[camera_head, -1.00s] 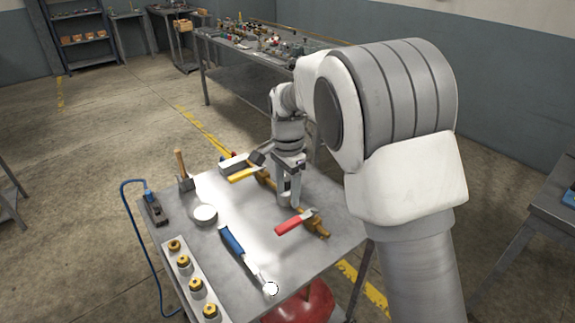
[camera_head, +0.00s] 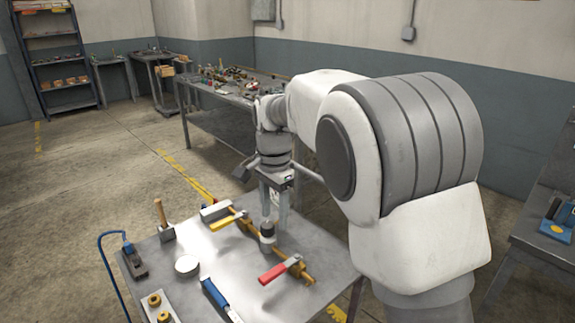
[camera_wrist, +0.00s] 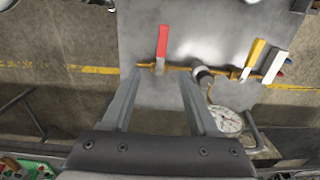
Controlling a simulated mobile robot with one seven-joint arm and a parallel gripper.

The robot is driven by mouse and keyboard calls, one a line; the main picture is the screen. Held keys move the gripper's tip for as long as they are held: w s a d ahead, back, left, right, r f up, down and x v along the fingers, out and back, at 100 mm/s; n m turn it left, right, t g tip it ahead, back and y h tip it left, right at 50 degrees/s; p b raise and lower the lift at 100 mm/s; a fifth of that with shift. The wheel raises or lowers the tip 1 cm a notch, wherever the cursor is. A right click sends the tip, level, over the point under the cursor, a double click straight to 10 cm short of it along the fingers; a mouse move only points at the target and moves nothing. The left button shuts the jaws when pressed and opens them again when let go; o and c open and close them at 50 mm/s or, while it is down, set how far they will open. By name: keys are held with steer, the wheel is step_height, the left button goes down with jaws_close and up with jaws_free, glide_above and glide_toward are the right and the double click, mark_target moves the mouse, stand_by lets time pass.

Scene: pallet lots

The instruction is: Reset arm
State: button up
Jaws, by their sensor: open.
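My gripper (camera_head: 274,218) hangs pointing down above the grey metal table (camera_head: 225,262). Its two fingers stand apart with nothing between them in the wrist view (camera_wrist: 163,80). Below it lies a brass-coloured pipe (camera_head: 299,270) with a red handle (camera_head: 272,273) and a yellow handle (camera_head: 226,222). A dark-topped cylindrical part (camera_head: 267,229) stands on the pipe near the fingertips in the head view. In the wrist view a round white gauge (camera_wrist: 226,121) shows beside the right finger.
A wooden-handled hammer (camera_head: 163,220), a white round piece (camera_head: 187,265), a blue-handled tool (camera_head: 218,298) and brass fittings (camera_head: 155,300) are on the table. A cluttered workbench (camera_head: 203,104) stands behind. Another bench (camera_head: 525,235) is at the right. Open floor lies left.

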steer(key=s+d+r+n+t+p, duration=0.1)
steer(key=s+d+r+n+t, duration=0.25)
steer(key=s+d+r, duration=0.9)
steer(key=s+d+f+n+t, duration=0.1)
steer(key=s+d+n, duration=0.1)
steer(key=s+d, duration=0.2)
steer(key=s+d+f+n+t+p, duration=0.1)
steer(key=s+d+f+n, duration=0.1)
steer(key=s, duration=0.6)
steer(key=shift+s+d+f+n+p, duration=0.15)
steer(key=shift+s+d+n+p, duration=0.35)
steer(key=shift+d, duration=0.75)
